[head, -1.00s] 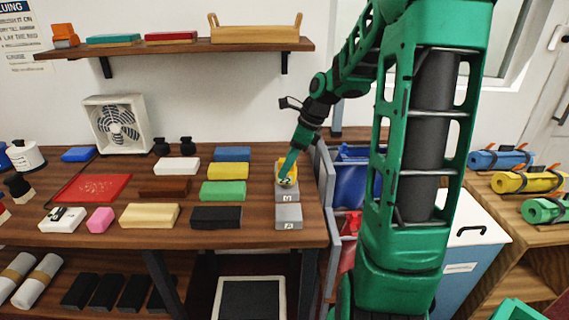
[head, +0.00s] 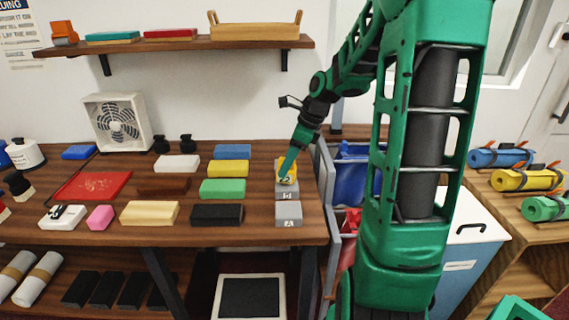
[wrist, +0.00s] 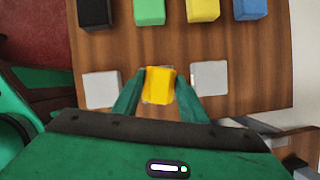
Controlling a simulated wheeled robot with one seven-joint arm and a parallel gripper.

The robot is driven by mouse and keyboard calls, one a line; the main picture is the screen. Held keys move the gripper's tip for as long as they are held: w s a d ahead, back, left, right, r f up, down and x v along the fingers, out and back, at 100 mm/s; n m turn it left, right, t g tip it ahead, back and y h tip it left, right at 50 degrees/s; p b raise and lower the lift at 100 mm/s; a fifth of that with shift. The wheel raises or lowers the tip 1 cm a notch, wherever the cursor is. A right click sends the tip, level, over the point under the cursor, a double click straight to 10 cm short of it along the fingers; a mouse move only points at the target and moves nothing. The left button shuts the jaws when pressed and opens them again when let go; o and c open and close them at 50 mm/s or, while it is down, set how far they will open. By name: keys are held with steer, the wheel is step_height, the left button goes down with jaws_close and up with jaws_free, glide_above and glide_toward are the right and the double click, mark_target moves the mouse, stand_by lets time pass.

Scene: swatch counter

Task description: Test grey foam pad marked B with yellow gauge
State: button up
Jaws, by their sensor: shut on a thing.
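My gripper (head: 287,178) is shut on the yellow gauge (wrist: 160,84), which also shows in the head view (head: 291,169). The gauge is over the middle of three grey foam pads in a row at the right end of the counter. That middle pad (head: 287,192) carries a mark that looks like B. In the wrist view the gauge hides most of it, and I cannot tell whether they touch. The front pad, marked A (head: 289,211), also shows in the wrist view (wrist: 101,89). The third pad (wrist: 209,77) is behind, mostly hidden in the head view.
Black (head: 217,214), green (head: 222,188), yellow (head: 228,168) and blue (head: 232,152) blocks stand left of the grey pads. A red tray (head: 92,186) and a fan (head: 117,123) are farther left.

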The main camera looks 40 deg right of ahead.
steer(key=shift+f, duration=0.35)
stand_by(1.1)
steer(key=shift+r, duration=3.55)
